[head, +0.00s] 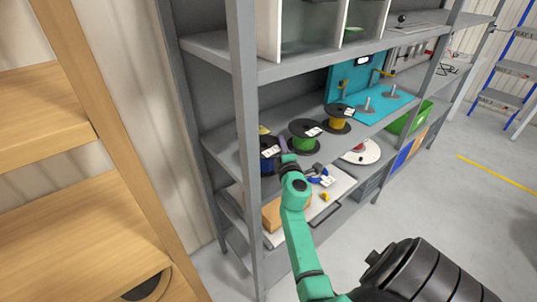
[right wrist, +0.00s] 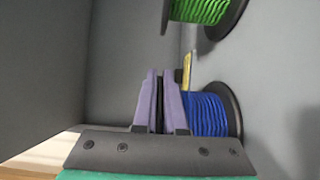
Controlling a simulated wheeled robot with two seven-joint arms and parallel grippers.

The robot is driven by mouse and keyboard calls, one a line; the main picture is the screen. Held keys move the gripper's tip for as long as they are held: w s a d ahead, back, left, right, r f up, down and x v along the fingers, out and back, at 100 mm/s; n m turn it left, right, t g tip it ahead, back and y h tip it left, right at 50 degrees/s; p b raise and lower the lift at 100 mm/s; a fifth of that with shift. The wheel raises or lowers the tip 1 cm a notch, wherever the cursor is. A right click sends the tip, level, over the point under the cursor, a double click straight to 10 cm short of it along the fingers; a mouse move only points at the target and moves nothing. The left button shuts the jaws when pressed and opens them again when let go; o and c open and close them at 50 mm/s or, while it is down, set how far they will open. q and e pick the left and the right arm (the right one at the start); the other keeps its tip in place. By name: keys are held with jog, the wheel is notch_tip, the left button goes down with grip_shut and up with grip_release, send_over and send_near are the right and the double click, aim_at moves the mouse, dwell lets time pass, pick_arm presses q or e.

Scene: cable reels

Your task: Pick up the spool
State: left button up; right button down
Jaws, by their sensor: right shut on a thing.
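The blue spool (head: 266,162), with black flanges and a white label, is on the middle shelf at the left end of a row of spools. My right gripper (head: 283,146) reaches in beside it, its purple fingers partly hidden by my wrist. In the right wrist view my right gripper (right wrist: 159,100) is shut on a thin black edge, which looks like a flange of the blue spool (right wrist: 206,114). The blue winding lies just right of the right finger. Whether the spool is lifted cannot be told. My left gripper is not in view.
A green spool (head: 304,137) and a yellow spool (head: 335,121) stand further along the shelf. A grey upright (head: 246,150) is close left of the blue spool, and another shelf (head: 340,55) is above. A white reel (head: 361,152) lies below.

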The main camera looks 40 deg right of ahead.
jog(key=shift+r, duration=0.1)
notch_tip(320, 180, up, 20)
jog(key=p, duration=1)
dwell(1.2)
